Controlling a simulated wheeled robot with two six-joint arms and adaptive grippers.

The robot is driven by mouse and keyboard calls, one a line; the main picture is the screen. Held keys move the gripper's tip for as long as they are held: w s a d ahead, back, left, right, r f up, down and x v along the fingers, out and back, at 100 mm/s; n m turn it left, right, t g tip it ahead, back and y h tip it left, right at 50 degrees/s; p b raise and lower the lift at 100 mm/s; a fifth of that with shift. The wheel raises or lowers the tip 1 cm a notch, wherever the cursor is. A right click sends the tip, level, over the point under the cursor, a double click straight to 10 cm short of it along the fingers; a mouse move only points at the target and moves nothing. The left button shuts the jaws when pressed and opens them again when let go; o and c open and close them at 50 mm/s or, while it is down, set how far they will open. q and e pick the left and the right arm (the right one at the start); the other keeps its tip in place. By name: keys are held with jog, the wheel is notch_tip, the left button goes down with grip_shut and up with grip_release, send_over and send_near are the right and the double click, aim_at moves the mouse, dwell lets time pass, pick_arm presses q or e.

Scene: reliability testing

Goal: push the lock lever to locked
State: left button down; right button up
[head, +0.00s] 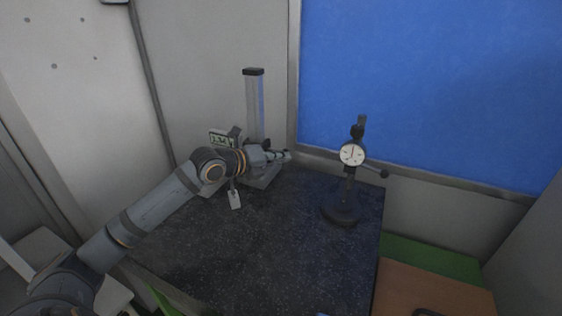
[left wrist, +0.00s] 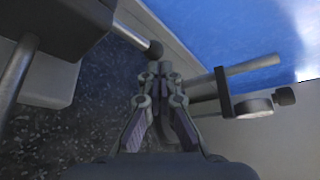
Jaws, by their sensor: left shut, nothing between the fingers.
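The height gauge with a tall clear column (head: 254,108) stands at the back of the dark granite table, partly hidden by my left arm. In the left wrist view, a lever with a black ball knob (left wrist: 155,48) sticks out from a grey block (left wrist: 52,78); I take this as the lock lever. A dark ball, perhaps the same knob, shows above my gripper in the head view (head: 267,143). My left gripper (head: 287,156) is shut and empty. In the wrist view its fingertips (left wrist: 158,70) are close to the knob; I cannot tell whether they touch.
A dial indicator stand (head: 341,210) with a white dial (head: 352,153) and a side knob (head: 384,174) is right of my gripper. The granite table's (head: 260,250) front is clear. A wall with a blue panel (head: 430,80) rises behind.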

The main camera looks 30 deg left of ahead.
pick_arm(q)
jog(key=r+n+t+h+b, duration=0.1)
jog(key=n+b, duration=0.1)
jog(key=b, duration=0.1)
jog(key=a+r+n+t+h+b, duration=0.1)
jog(key=n+b, duration=0.1)
jog(key=b, duration=0.2)
jog(key=a+r+n+t+h+b, duration=0.1)
jog(key=r+n+b, duration=0.1)
jog(key=b, duration=0.2)
jog(key=shift+a+n, duration=0.15)
jog(key=shift+n, duration=0.15)
jog(key=shift+s+a+r+b, duration=0.1)
jog(key=shift+a+r+b, duration=0.1)
jog(key=shift+b, duration=0.35)
dwell(0.3)
